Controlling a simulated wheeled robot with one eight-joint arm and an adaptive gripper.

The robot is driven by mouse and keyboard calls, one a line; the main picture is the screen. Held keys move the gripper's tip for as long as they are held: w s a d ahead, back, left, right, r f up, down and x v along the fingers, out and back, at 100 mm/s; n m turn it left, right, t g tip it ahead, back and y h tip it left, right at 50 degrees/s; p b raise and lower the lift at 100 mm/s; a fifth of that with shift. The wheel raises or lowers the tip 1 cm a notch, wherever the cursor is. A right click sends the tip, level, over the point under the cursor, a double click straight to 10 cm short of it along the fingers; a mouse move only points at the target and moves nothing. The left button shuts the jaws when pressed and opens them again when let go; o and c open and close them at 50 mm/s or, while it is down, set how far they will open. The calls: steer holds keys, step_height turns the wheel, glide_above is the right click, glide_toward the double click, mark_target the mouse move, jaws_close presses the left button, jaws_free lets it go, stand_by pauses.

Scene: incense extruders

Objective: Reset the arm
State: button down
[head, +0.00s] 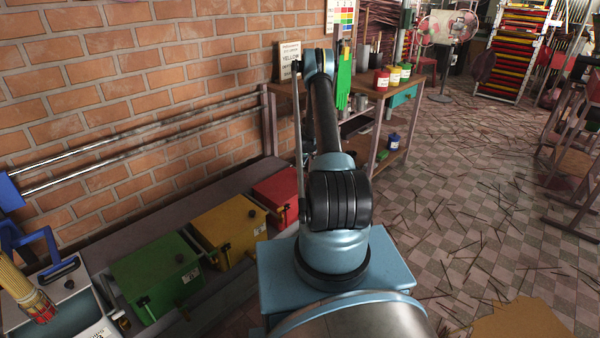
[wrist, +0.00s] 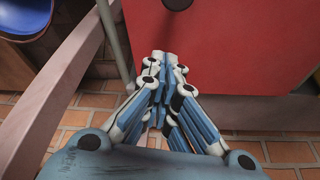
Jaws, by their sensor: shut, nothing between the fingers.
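My arm (head: 328,125) rises from its blue base and stretches away from the head camera toward the wooden workbench by the brick wall. My gripper (wrist: 160,68) shows in the wrist view with its blue and white fingers together. It is shut and empty. A red surface with a dark round spot (wrist: 220,45) lies beyond the fingertips; I cannot tell whether they touch it. In the head view the gripper itself is hidden or too small to make out.
A green box (head: 155,275), a yellow box (head: 230,228) and a red box (head: 277,195) stand in a row along the wall. The workbench (head: 375,95) holds several small pots. Thin sticks litter the tiled floor (head: 450,215) at right, which is otherwise largely open.

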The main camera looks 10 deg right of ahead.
steer(key=s+a+v, duration=0.1)
steer(key=a+v, duration=0.2)
steer(key=v, duration=1.1)
steer(key=s+a+v, duration=0.1)
steer(key=a+v, duration=0.2)
steer(key=v, duration=1.1)
steer(key=s+a+r+m, duration=0.2)
steer(key=s+r, duration=1.1)
steer(key=s, duration=0.2)
steer(key=s+a+r+g+h, duration=0.1)
steer(key=s+r, duration=0.2)
steer(key=s, duration=0.8)
steer(key=s+a+r, duration=0.1)
steer(key=s+r, duration=0.1)
steer(key=s, duration=0.9)
steer(key=s+f+m, duration=0.1)
steer(key=s+f, duration=0.2)
steer(key=s, duration=0.6)
steer(key=s+f+m, duration=0.1)
steer(key=s+f, duration=0.3)
steer(key=s, duration=0.5)
steer(key=shift+a, duration=0.25)
